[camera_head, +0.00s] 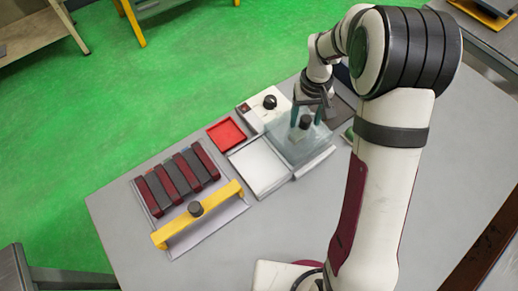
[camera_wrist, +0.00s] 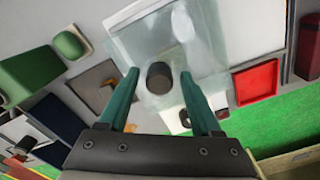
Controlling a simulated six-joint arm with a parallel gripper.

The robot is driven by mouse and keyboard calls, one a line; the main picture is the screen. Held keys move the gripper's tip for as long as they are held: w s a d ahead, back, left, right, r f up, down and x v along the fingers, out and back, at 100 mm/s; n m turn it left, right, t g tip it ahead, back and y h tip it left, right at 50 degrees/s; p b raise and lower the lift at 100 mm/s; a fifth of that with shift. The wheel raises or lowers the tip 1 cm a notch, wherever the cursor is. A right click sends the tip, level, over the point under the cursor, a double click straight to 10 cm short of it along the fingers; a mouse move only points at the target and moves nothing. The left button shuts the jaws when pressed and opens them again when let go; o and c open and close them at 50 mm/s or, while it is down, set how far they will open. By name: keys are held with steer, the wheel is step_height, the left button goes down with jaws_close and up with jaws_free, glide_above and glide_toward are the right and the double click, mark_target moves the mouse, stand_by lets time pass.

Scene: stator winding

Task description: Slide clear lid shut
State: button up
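The clear lid (camera_head: 291,146) is a see-through plate with a dark round knob (camera_head: 305,121), lying over the right part of a white two-part case. The case's left part (camera_head: 258,168) is uncovered and looks empty. My gripper (camera_head: 306,113) is above the lid with its teal fingers pointing down on either side of the knob. In the wrist view the lid (camera_wrist: 192,35) fills the upper middle, and the knob (camera_wrist: 160,83) stands between my open fingers (camera_wrist: 159,76) with a visible gap on each side.
A red tray (camera_head: 226,134) and a white box with a black knob (camera_head: 269,102) stand beside the case. A rack with several dark red and grey bars (camera_head: 177,179) and a yellow handle bar (camera_head: 198,214) lie left.

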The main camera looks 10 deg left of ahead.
steer(key=shift+s+r, duration=0.1)
steer(key=shift+r, duration=2.8)
steer(key=s+r+m+y, duration=0.1)
steer(key=s+r+m, duration=0.2)
steer(key=s, duration=1.1)
steer(key=s+d+r+m, duration=0.1)
steer(key=s+r+m, duration=0.3)
steer(key=s, duration=1)
steer(key=shift+s+d+r+m+y, duration=0.2)
steer(key=shift+m+y, duration=0.2)
steer(key=shift+m, duration=0.4)
steer(key=shift+w, duration=0.1)
